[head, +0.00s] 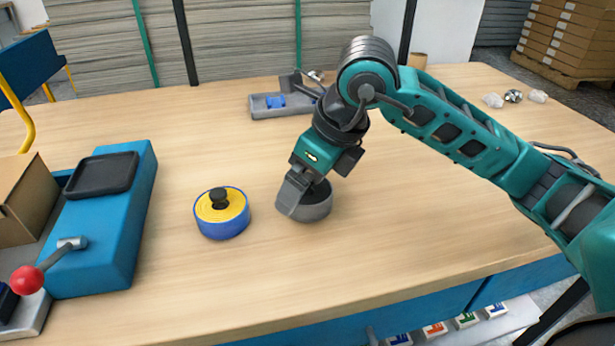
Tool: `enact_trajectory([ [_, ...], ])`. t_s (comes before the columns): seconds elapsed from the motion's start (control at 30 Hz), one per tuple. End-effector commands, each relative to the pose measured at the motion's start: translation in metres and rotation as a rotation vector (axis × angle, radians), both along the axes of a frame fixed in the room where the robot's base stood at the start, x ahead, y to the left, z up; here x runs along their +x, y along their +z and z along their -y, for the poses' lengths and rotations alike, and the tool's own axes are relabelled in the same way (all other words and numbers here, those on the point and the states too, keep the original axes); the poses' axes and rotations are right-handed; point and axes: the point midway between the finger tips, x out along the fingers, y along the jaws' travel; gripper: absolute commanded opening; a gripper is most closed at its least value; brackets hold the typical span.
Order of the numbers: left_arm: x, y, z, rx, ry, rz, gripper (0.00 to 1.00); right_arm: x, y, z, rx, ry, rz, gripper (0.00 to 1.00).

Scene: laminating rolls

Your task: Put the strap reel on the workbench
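My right gripper (310,185) comes down from the upper right over a round dark grey object (318,211) on the wooden workbench (400,240). The gripper and wrist cover much of this object. I cannot tell whether the fingers are closed on it or whether it is the strap reel. To its left, a round reel (222,225) with a blue rim, yellow top and black centre knob sits flat on the workbench, apart from the gripper. My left gripper is not in view.
A blue machine (110,235) with a black pad and red-knobbed lever (28,280) stands at the left, beside a cardboard box (25,200). A grey tray (265,105) with a blue item lies at the back. Small clear and metal pieces (513,96) lie at the right rear. The front middle is clear.

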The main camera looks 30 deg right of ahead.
Motion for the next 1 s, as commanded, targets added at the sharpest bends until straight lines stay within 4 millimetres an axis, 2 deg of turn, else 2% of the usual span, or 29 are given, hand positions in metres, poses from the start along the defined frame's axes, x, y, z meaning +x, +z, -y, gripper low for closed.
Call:
enact_trajectory([
  [0.23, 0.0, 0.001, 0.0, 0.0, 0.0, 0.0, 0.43, 0.0, 0.001, 0.0, 0.0, 0.0, 0.0, 1.0],
  [0.37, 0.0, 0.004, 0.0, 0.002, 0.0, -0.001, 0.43, -0.001, 0.011, 0.001, 0.0, 0.0, 0.002, 1.0],
  [0.8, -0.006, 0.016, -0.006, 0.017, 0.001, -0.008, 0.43, -0.031, 0.094, 0.019, 0.0, 0.0, 0.004, 1.0],
  [1.0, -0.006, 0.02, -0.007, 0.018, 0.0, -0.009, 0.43, -0.038, 0.112, 0.023, 0.0, -0.001, 0.0, 1.0],
])
